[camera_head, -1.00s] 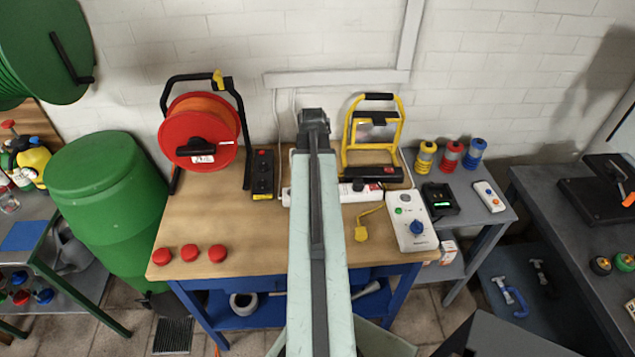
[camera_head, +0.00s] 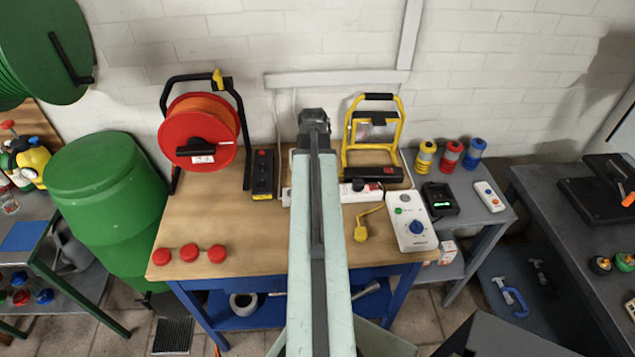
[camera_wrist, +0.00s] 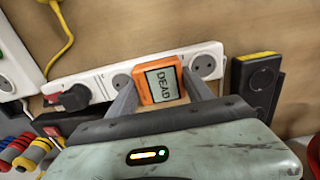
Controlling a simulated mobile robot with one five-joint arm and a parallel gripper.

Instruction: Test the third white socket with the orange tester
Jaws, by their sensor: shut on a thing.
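A white socket strip (camera_wrist: 98,82) lies on the wooden bench. It also shows in the head view (camera_head: 360,193), partly hidden behind my arm. In the wrist view a black plug (camera_wrist: 75,97) sits in it toward the left, and empty round sockets show on either side of the orange tester (camera_wrist: 163,80). My gripper (camera_wrist: 160,90) is shut on the tester, one finger on each side. The tester is at the strip, over the place between those two sockets; its contact with the strip is hidden. Its screen reads "DEAD". In the head view the tester is hidden behind my arm.
A black socket box (camera_head: 263,174) lies by one strip end. A white box with a blue knob (camera_head: 409,221) and a yellow plug (camera_head: 360,233) lie near the other. A red cable reel (camera_head: 200,132) and yellow work lamp (camera_head: 373,130) stand behind. Bench front-left holds red caps (camera_head: 189,253).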

